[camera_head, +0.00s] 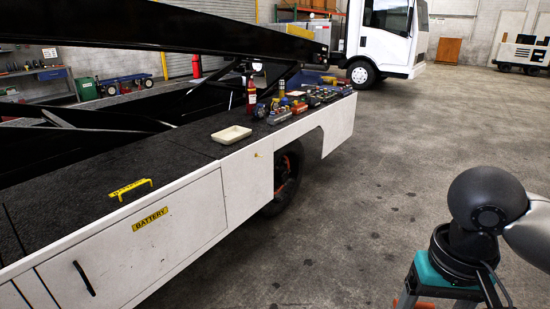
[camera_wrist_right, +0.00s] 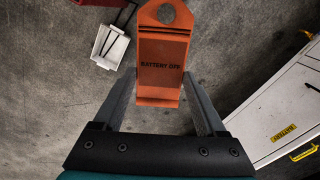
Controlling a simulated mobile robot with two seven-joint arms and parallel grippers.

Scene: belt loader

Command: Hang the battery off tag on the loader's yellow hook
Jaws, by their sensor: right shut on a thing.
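The orange battery off tag (camera_wrist_right: 161,52), with a round hole in its top, is gripped between the fingers of my right gripper (camera_wrist_right: 160,92) in the right wrist view. Its hole end points away from the gripper, and its lettering faces the camera. In the head view my right arm is at the lower right, well apart from the loader (camera_head: 185,225); its fingertips are out of frame. My left gripper is not in view.
A cream tray (camera_head: 231,134), a red bottle (camera_head: 251,95) and several small items lie along the deck edge. The concrete floor (camera_head: 350,200) between the loader and my right arm is clear.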

